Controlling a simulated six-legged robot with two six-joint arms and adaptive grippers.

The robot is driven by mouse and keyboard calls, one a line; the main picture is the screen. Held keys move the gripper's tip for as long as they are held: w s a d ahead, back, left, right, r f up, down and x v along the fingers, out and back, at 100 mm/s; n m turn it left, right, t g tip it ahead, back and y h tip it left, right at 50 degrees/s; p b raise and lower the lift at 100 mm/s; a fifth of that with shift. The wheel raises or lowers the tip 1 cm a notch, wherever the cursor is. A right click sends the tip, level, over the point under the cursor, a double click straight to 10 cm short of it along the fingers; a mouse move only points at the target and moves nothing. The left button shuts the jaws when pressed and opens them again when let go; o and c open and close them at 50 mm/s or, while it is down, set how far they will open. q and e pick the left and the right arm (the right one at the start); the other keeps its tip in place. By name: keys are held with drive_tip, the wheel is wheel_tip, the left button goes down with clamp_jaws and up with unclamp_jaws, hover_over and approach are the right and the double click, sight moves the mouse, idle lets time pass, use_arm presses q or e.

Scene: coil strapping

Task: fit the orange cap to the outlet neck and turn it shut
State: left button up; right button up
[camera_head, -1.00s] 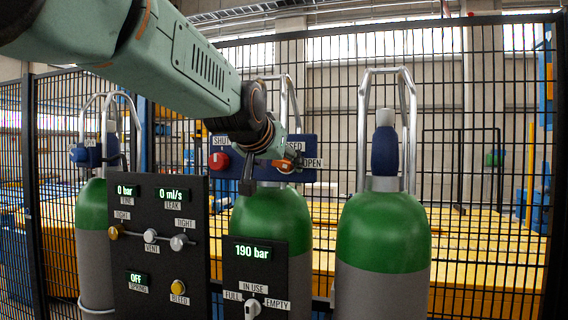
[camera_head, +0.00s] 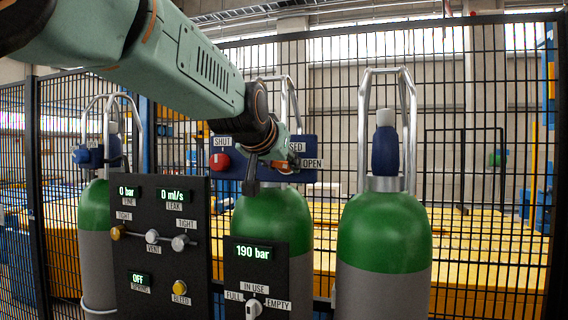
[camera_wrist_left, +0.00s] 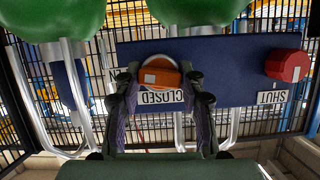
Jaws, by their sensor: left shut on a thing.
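The orange cap (camera_wrist_left: 160,76) is between the two fingertips of my left gripper (camera_wrist_left: 163,84) in the left wrist view. The gripper is shut on it. In the head view, my left gripper (camera_head: 270,160) is in front of the blue valve panel (camera_head: 228,176) above the middle cylinder, and only a little of the orange shows. The outlet neck cannot be made out; the cap and gripper cover that area. I cannot tell whether the cap touches the neck. The panel also shows in the left wrist view (camera_wrist_left: 235,60), upside down. My right gripper is not in view.
A red knob (camera_head: 219,162) sits by the SHUT label. A black gauge board (camera_head: 150,262) stands front left, and a smaller board reads 190 bar (camera_head: 253,253). Green-topped cylinders stand left and right (camera_head: 383,235), with metal guard rails. A mesh fence is behind.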

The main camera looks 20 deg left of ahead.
use_arm(q)
drive_tip(key=shift+d, duration=0.1)
clamp_jaws()
drive_tip(key=shift+r+m+p, duration=0.1)
drive_tip(key=shift+m+p, duration=0.2)
drive_tip(key=shift+p, duration=0.5)
drive_tip(key=shift+f+m+y+b, duration=0.2)
drive_tip(key=shift+m+y+b, duration=0.1)
drive_tip(key=shift+y+b, duration=0.2)
drive_tip(key=shift+f+m+y+b, duration=0.1)
drive_tip(key=shift+m+y+b, duration=0.95)
drive_tip(key=shift+b, duration=1.3)
drive_tip(key=shift+m, duration=0.35)
